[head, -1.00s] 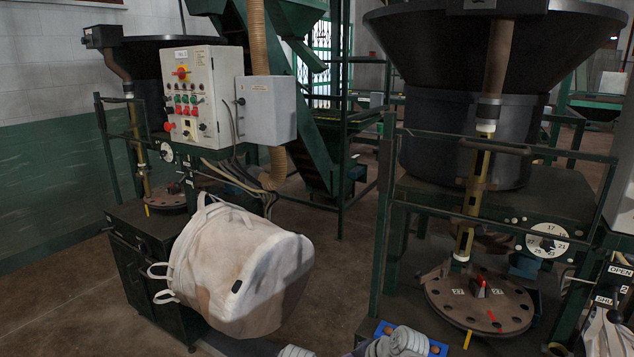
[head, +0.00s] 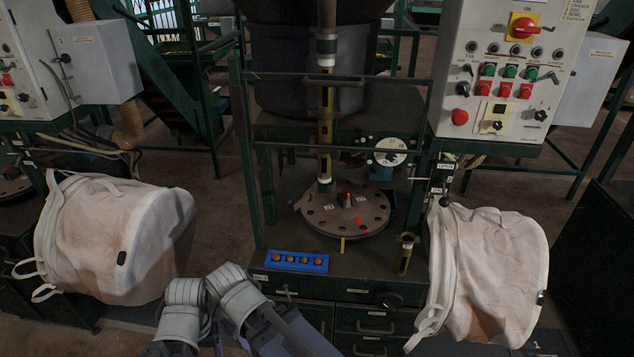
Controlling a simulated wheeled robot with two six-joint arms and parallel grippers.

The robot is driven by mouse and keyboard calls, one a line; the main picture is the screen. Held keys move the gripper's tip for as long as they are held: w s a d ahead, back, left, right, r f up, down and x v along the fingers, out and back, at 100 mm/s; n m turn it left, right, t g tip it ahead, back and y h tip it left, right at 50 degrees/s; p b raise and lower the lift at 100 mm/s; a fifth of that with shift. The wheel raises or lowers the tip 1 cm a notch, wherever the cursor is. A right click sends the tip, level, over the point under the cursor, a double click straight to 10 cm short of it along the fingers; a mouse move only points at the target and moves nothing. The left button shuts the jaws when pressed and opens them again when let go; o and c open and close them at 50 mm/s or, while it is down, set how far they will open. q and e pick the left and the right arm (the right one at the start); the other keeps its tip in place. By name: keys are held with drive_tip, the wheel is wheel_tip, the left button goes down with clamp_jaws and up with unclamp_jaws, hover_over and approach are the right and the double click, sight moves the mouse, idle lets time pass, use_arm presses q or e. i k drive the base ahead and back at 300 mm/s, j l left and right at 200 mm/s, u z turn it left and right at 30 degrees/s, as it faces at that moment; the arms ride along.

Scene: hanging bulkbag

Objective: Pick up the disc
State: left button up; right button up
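A brown round disc with holes around its rim (head: 372,215) lies flat on the machine in the middle of the head view. A red-topped knob (head: 346,199) stands near its centre, and a vertical tube (head: 325,135) comes down to its left side. A yellow tab (head: 342,245) shows at its front edge. Grey links of my arms show at the bottom, in front of the machine and well short of the disc. I cannot make out either gripper.
A blue tray (head: 321,269) with several small brown round pieces sits on the bench's front left. A short metal cup (head: 405,252) stands front right. White bulk bags hang left (head: 110,235) and right (head: 490,260). A control panel (head: 505,70) is upper right.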

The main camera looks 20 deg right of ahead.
sight(330, 208)
drive_tip(key=i+l+z, duration=0.15)
drive_tip(key=z, duration=0.2)
drive_tip(key=i+l+z, duration=0.1)
drive_tip(key=z, duration=0.25)
drive_tip(key=i+z, duration=0.35)
drive_tip(key=z, duration=2.45)
drive_tip(key=k+j, duration=1.2)
